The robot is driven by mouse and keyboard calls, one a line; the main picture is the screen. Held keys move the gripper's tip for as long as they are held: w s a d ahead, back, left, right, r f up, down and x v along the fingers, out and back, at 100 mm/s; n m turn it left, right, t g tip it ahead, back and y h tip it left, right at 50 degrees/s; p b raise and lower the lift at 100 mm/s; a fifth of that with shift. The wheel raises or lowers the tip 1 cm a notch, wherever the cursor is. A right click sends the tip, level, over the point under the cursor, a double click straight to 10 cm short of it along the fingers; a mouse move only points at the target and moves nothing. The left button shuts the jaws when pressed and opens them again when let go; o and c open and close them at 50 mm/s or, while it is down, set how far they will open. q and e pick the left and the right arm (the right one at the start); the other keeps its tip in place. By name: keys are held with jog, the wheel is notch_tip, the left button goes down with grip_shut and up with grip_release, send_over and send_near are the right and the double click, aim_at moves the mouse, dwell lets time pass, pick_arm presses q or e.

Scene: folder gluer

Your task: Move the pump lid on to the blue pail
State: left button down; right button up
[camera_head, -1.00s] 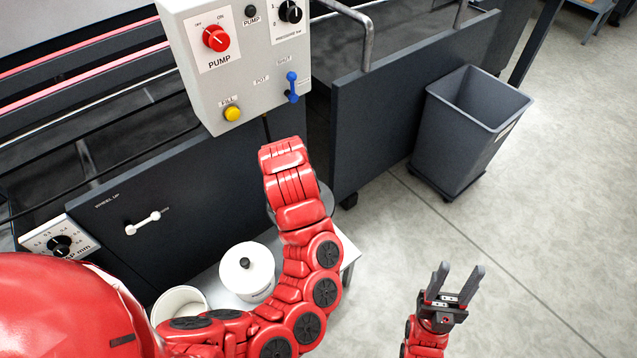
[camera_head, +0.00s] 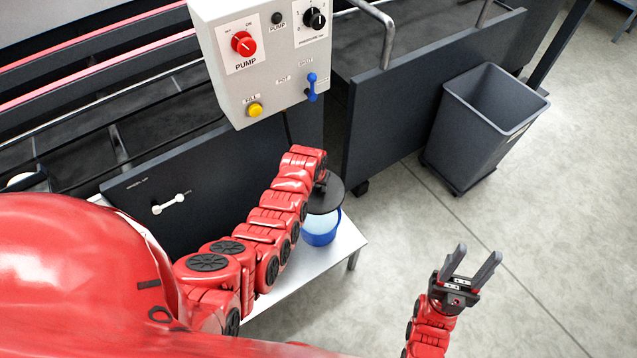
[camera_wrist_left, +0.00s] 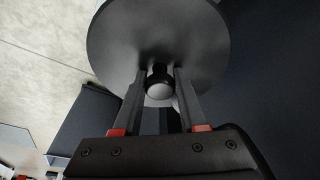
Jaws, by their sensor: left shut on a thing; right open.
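The pump lid (camera_head: 326,199) is a dark grey round disc. In the head view it is over the blue pail (camera_head: 319,238), which stands on a white bench. Part of the pail's light inside shows below the lid's edge, so the lid appears to be above the rim. My left gripper (camera_head: 321,182), mostly hidden by its arm, is shut on the lid's knob. In the left wrist view, the fingers of my left gripper (camera_wrist_left: 157,92) clasp the knob, with the lid (camera_wrist_left: 158,35) beyond. My right gripper (camera_head: 468,268) is open and empty above the floor.
The grey control box (camera_head: 262,60) with its red pump knob and blue lever overhangs behind the pail. The dark machine panel (camera_head: 190,180) stands behind the white bench (camera_head: 345,243). A grey bin (camera_head: 480,125) is at the right. Open floor lies around my right gripper.

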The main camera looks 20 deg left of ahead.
pick_arm(q)
jog(key=shift+w+f+b, duration=0.1)
jog(key=shift+f+b, duration=5.95)
jog(key=shift+f, duration=1.5)
jog(key=shift+c, duration=1.9)
grip_release()
jog(key=shift+r, duration=0.1)
jog(key=shift+s+r+p, duration=0.2)
jog(key=shift+r+p, duration=0.15)
jog(key=shift+r, duration=0.2)
jog(key=v, duration=1.6)
